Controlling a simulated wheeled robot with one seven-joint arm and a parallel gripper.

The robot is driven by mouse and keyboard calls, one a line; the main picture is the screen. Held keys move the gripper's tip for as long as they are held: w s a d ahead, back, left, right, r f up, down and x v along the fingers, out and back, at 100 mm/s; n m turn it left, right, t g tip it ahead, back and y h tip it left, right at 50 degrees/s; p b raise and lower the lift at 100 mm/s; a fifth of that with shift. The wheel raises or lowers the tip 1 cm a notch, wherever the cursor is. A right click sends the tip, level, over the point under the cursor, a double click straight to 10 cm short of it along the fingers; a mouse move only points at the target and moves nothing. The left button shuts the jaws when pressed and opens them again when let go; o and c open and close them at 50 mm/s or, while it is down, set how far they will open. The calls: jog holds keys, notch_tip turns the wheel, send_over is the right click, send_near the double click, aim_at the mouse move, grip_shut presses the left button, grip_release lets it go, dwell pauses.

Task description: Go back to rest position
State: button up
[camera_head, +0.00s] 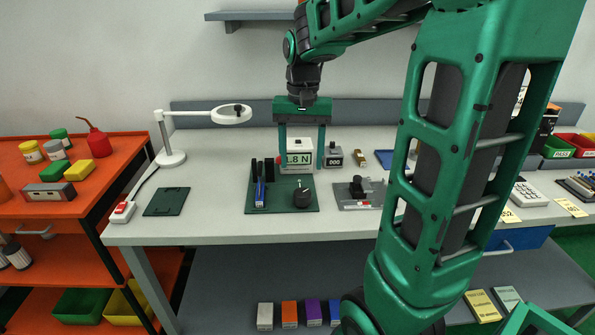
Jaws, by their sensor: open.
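My gripper (302,160) hangs from my green arm above the middle of the white workbench (220,228). Its two green fingers point down and stand wide apart, with nothing between them that I can see it holding. Behind and between the fingers a white display box (299,146) reads about "8 N", partly covered by the left finger. Below the gripper a dark green mat (282,205) carries a blue-and-black tool (260,192) in an upright black holder and a dark round knobbed piece (302,197).
A grey weight marked 200 (333,157) and a grey fixture (358,192) stand right of the mat. A magnifier lamp (172,157) and a small green plate (166,202) are at left. An orange cart (95,187) adjoins the bench. My arm hides part of the bench's right side.

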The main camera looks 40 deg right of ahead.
jog(key=shift+r, duration=0.35)
dwell(0.3)
jog(key=s+f+n, duration=0.1)
jog(key=s+f, duration=0.2)
jog(key=s, duration=0.7)
jog(key=s+f+n, duration=0.1)
jog(key=s+f, duration=0.3)
jog(key=s, duration=0.7)
jog(key=shift+a, duration=0.45)
jog(key=shift+s, duration=0.1)
jog(key=shift+w+f, duration=0.2)
jog(key=shift+w, duration=0.4)
jog(key=shift+c, duration=0.2)
